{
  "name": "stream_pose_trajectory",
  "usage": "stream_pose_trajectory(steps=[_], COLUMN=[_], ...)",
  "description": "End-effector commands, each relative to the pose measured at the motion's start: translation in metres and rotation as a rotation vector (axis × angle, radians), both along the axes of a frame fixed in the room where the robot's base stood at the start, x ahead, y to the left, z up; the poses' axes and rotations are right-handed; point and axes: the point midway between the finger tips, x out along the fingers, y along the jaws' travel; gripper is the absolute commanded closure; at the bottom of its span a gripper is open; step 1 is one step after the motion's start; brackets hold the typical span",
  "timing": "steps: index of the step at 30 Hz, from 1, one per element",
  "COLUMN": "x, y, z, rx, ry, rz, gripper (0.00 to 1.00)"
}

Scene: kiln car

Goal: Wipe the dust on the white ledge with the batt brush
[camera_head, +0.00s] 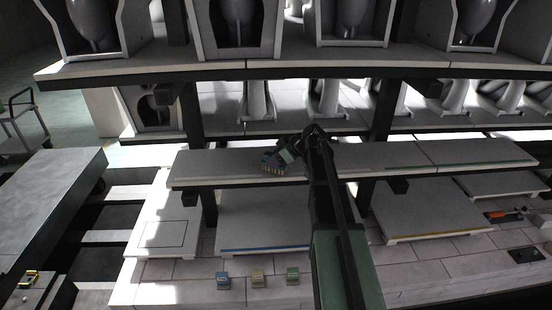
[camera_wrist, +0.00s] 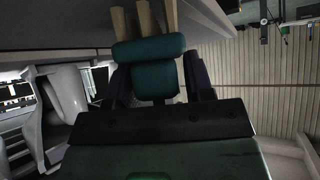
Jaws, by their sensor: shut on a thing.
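My gripper (camera_head: 285,156) is over the left half of the middle shelf (camera_head: 215,162), which has a grey top and a pale front edge; this looks like the white ledge. It is shut on the batt brush (camera_head: 271,168), whose tan bristles point down close to the shelf top. I cannot tell whether they touch it. In the wrist view the brush's teal handle (camera_wrist: 150,50) sits between the dark fingers of my gripper (camera_wrist: 155,85), with tan tufts (camera_wrist: 147,18) beyond. I cannot make out dust on the shelf.
A higher shelf (camera_head: 160,68) carries grey moulded ware close above. The middle shelf's right half has a green strip (camera_head: 470,163). Blue (camera_head: 222,280), yellow (camera_head: 257,276) and green (camera_head: 292,275) blocks stand in front. Dark posts (camera_head: 209,210) hold the shelf.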

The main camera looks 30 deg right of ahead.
Motion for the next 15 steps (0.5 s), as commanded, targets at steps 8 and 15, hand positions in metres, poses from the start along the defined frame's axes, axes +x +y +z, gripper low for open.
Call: stream_pose_trajectory(steps=[8, 15], x=[0.0000, 0.0000], y=[0.0000, 0.0000], z=[-0.0033, -0.0057], rx=[0.000, 0.000], ry=[0.000, 0.000], rz=[0.000, 0.000], gripper=[0.89, 0.89])
